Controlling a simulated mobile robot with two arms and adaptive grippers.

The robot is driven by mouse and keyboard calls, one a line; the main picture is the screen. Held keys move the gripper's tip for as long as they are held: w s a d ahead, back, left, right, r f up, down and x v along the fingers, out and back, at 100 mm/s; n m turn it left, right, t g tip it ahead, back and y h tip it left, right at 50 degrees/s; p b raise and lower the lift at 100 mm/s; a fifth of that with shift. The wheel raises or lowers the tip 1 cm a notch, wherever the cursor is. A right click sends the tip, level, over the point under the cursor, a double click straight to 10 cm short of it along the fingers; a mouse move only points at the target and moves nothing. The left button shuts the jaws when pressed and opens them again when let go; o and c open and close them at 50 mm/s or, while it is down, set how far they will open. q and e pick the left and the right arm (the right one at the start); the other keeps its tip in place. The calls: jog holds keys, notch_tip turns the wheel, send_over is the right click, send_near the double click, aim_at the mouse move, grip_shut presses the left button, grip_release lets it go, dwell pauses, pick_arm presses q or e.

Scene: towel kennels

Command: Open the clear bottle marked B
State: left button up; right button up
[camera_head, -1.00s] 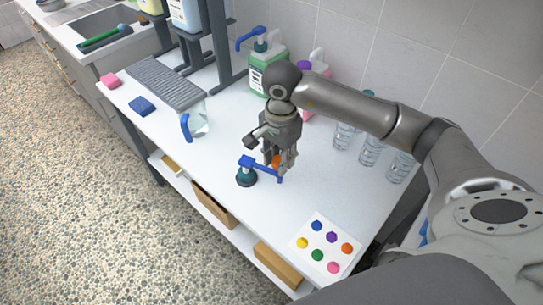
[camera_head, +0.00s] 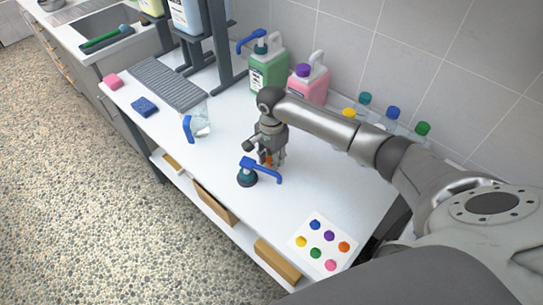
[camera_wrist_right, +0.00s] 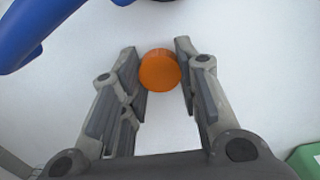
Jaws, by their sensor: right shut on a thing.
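My right gripper (camera_head: 273,162) is low over the middle of the white counter. It is shut on a round orange cap (camera_wrist_right: 160,70), which sits between the fingertips in the right wrist view. Whether the cap touches the counter, I cannot tell. Clear bottles stand at the back right, partly hidden behind my right arm, with a yellow cap (camera_head: 348,113), a teal cap (camera_head: 364,99), a blue cap (camera_head: 393,112) and a green cap (camera_head: 422,128). No letter B is readable on them. My left gripper is not in view.
A clear blue-handled jug (camera_head: 202,126) stands to the left. A green jug (camera_head: 268,72) and a pink jug (camera_head: 309,85) stand at the back. A card with coloured dots (camera_head: 324,244) lies in front.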

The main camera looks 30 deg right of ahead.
jog(key=shift+f, duration=0.2)
jog(key=shift+f, duration=0.1)
jog(key=shift+f, duration=0.1)
jog(key=o, duration=1.1)
jog(key=shift+o, duration=0.2)
